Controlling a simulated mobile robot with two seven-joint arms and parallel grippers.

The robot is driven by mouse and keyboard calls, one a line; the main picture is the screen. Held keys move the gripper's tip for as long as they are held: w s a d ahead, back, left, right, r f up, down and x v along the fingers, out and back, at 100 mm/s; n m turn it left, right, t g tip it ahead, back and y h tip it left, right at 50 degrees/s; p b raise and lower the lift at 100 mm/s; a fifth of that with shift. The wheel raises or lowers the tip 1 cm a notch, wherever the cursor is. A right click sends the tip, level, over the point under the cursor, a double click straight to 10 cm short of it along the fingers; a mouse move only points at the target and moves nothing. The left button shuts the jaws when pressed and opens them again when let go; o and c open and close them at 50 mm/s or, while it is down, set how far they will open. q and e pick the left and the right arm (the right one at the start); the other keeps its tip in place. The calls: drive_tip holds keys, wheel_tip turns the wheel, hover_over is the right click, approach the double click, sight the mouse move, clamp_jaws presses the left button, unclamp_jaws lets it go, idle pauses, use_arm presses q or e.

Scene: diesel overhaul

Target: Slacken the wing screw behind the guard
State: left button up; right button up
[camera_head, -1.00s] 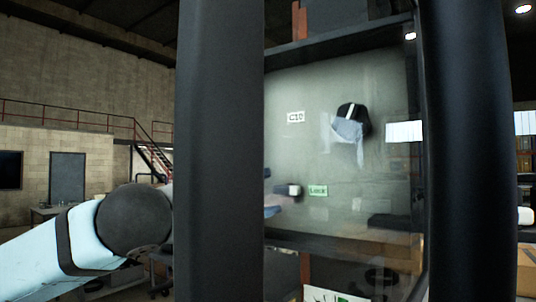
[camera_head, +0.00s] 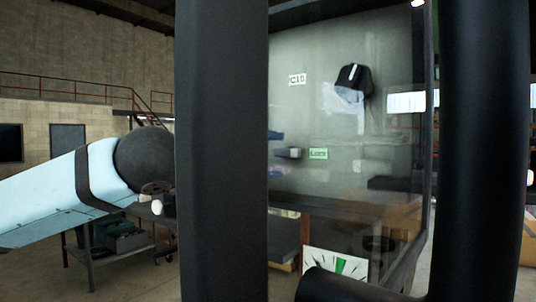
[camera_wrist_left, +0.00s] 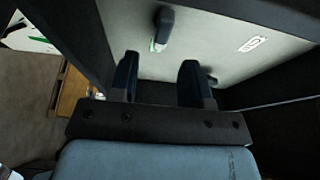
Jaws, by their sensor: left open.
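The wing screw, a dark knob with a pale end (camera_head: 294,153), sits on a grey-green panel (camera_head: 310,115), left of a green "Lock" label (camera_head: 318,153). It seems to be the dark knob (camera_wrist_left: 164,25) ahead in the wrist view. My left arm passes behind a thick dark guard post (camera_head: 221,150). My left gripper's blue fingers (camera_head: 276,155) show just past its right edge, one above and one below the screw's height. In the wrist view the gripper (camera_wrist_left: 158,80) is open and empty, with the knob beyond the fingertips, apparently apart from them. My right gripper is not in view.
A second dark post (camera_head: 485,150) stands right, with a bent bar (camera_head: 335,287) at its foot. A black knob with a white stripe (camera_head: 353,76) and a C10 label (camera_head: 297,80) are on the panel. A white-and-green dial (camera_head: 336,263) sits below.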

use_arm(q)
drive_tip(key=shift+w, duration=0.1)
drive_tip(key=shift+w+d, duration=0.3)
drive_tip(key=shift+w, duration=0.05)
drive_tip(key=shift+w+d, duration=0.6)
drive_tip(key=shift+w, duration=0.25)
drive_tip(key=shift+w+d, duration=0.3)
drive_tip(key=shift+w, duration=0.1)
drive_tip(key=shift+c, duration=0.4)
